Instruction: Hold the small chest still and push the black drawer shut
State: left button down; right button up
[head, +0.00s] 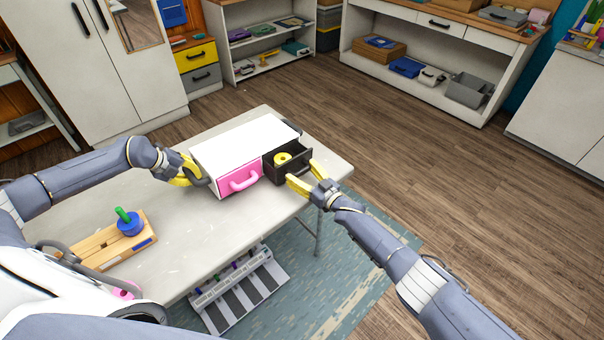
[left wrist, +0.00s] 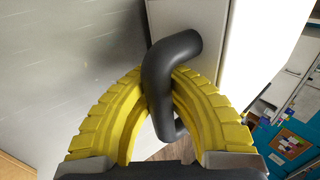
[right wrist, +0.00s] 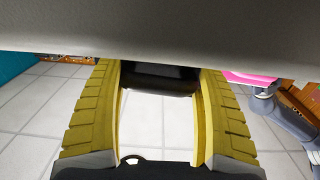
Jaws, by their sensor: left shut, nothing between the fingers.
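The small white chest (head: 232,140) stands on the table with a pink drawer (head: 238,178) at its front left and a black drawer (head: 291,168) at its front right. The black drawer is pulled out, with a yellow roll (head: 283,159) inside. The pink drawer looks closed. My left gripper (head: 197,177) is at the chest's left side. In the left wrist view its fingers (left wrist: 163,85) are closed together around the chest's dark side handle (left wrist: 172,62), with no firm grip visible. My right gripper (head: 300,178) is at the black drawer's front, its fingers (right wrist: 160,85) apart; their tips are partly hidden.
A wooden stand (head: 110,243) with a blue roll (head: 130,226) and green peg lies at the table's near left. A pink roll (head: 126,290) is partly hidden by my body. The table top (head: 180,250) is clear before the chest. A rack (head: 240,290) stands below the table.

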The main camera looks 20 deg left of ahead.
jog(key=o, duration=0.5)
jog(key=shift+v, duration=0.85)
jog(key=v, duration=1)
jog(key=shift+d+r, duration=0.1)
jog(key=shift+d, duration=0.05)
